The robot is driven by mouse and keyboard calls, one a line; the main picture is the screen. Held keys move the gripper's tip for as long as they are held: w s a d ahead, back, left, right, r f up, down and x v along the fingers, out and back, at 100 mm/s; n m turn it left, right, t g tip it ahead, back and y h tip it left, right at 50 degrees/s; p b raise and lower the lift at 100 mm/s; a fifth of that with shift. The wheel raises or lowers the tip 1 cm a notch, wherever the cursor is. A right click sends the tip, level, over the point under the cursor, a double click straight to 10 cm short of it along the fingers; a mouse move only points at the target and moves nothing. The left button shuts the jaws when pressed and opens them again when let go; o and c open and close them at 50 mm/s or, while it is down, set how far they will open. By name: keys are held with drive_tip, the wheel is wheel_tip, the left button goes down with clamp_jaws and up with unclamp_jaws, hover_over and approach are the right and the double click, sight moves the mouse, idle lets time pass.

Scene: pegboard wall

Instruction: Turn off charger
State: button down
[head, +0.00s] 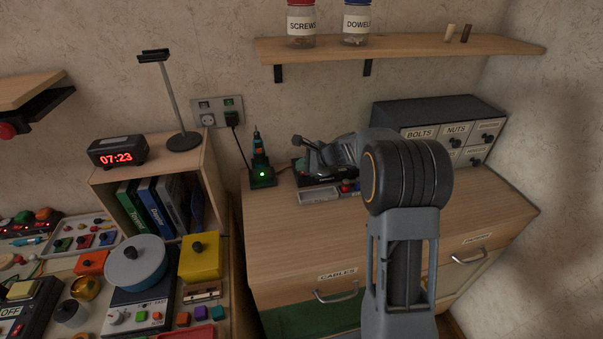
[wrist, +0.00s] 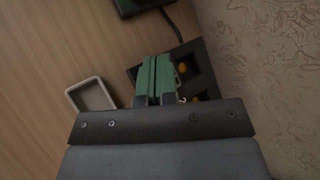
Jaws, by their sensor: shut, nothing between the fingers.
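The charger (head: 262,177) is a dark green base on the left end of the cabinet top. A green light glows on its front, and a teal-and-black tool stands upright in it. A cable runs from it up to a plug (head: 232,117) in the wall socket. My gripper (head: 307,152) is to the right of the charger, apart from it, above the cabinet top near the wall. In the wrist view its green-padded fingers (wrist: 155,79) are together and empty. A dark edge with a cable, probably the charger (wrist: 140,5), shows at the top.
A dark holder (wrist: 190,72) with orange parts lies beneath my fingers. A small grey tray (head: 318,195) is in front of it. A labelled drawer unit (head: 440,120) stands at the right, and a shelf (head: 400,47) with jars hangs above. The cabinet's front left top is clear.

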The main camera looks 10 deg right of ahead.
drive_tip(key=shift+f, duration=0.2)
drive_tip(key=shift+r, duration=0.15)
idle(0.3)
drive_tip(key=shift+r+p, duration=0.45)
drive_tip(key=shift+r, duration=0.2)
drive_tip(key=shift+d+r, duration=0.1)
drive_tip(key=r+p, duration=0.2)
drive_tip(key=r, duration=0.1)
drive_tip(key=r+p, duration=0.1)
drive_tip(key=p, duration=0.1)
drive_tip(key=shift+d+r, duration=0.3)
drive_tip(key=shift+r, duration=0.1)
